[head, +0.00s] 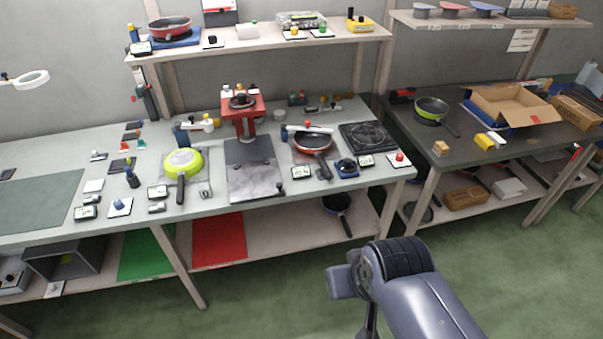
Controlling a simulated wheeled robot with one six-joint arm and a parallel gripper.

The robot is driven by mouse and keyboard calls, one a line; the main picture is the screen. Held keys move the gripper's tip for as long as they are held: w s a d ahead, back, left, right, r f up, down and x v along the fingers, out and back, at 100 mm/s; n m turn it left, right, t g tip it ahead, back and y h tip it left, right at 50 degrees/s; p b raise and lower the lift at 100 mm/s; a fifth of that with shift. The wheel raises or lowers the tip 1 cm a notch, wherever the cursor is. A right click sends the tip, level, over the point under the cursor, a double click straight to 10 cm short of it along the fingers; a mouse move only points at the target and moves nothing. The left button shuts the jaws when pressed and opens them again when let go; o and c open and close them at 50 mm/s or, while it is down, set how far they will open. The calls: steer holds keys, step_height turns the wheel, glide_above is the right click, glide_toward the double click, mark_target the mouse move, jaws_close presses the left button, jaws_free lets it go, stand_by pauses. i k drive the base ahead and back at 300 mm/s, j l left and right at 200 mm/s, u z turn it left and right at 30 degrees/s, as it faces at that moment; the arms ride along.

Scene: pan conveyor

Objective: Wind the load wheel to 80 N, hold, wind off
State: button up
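A red stand (241,116) with a dark round wheel (242,102) on top is at the back middle of the grey workbench, and it looks like the load wheel's rig. A pan with a red rim (313,143) sits to its right, its handle pointing to the front. A small blue device (346,168) with a dark round top is at the bench's front right. Several small displays, one of them a white readout (301,172), stand along the front; their figures are too small to read. My arm is folded at the lower right, apart from the bench; my gripper's fingers do not show.
A lime-green pan (184,162) and a dark grey plate (252,168) lie on the workbench (55,157). A dark side table (465,150) at right holds another green pan (431,110) and an open cardboard box (514,105). The green floor before the bench is clear.

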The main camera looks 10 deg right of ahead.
mark_target(348, 162)
steer(key=i+l+u, duration=0.1)
steer(key=i+l, duration=0.9)
steer(key=l, duration=0.15)
